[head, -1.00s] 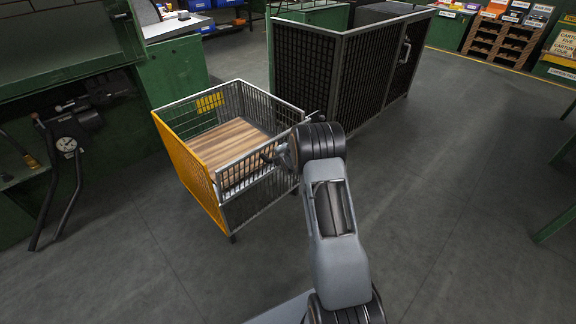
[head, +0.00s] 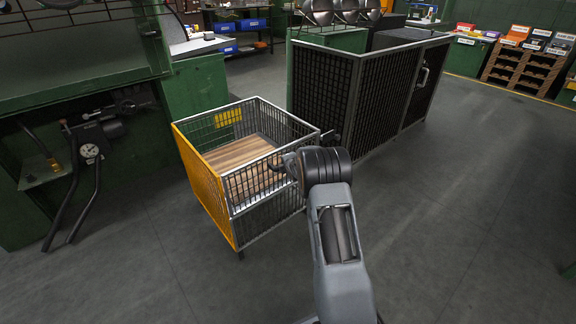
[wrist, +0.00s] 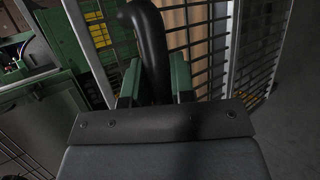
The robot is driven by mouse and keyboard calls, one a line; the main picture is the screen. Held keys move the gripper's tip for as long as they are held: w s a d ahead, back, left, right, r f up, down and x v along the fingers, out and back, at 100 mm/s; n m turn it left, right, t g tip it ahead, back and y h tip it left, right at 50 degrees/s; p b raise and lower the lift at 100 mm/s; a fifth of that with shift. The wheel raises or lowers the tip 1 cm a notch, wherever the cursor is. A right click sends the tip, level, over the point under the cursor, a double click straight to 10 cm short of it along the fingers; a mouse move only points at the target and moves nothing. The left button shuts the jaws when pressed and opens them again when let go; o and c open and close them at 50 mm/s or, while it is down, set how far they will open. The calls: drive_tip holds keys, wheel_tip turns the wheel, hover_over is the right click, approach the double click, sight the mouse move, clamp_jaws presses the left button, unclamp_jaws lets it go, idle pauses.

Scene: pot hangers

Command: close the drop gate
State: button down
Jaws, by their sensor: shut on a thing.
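The wire cage cart (head: 181,160) has a yellow side panel, grey mesh sides and a wooden deck. Its drop gate (head: 245,186) is the upper mesh panel on the near side, and it looks roughly upright; I cannot tell whether it is latched. My gripper (head: 283,164) is at the gate's upper edge, partly hidden by my wrist. In the wrist view, the green fingers of my gripper (wrist: 155,82) are shut around a black curved handle (wrist: 150,32). Gate mesh (wrist: 203,45) shows behind it.
A tall black mesh enclosure (head: 325,90) stands close behind and right of the cart. A green bench (head: 85,85) with black levers (head: 65,210) is at left. Shelves with bins (head: 515,60) are far right. The floor in front of the cart and at right is open.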

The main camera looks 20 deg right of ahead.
drive_tip(key=c, duration=1)
unclamp_jaws()
drive_tip(key=shift+w+r, duration=0.15)
drive_tip(key=p+v, duration=0.2)
drive_tip(key=v, duration=1.1)
drive_tip(key=shift+s+r+p, duration=0.15)
drive_tip(key=shift+s+p, duration=0.25)
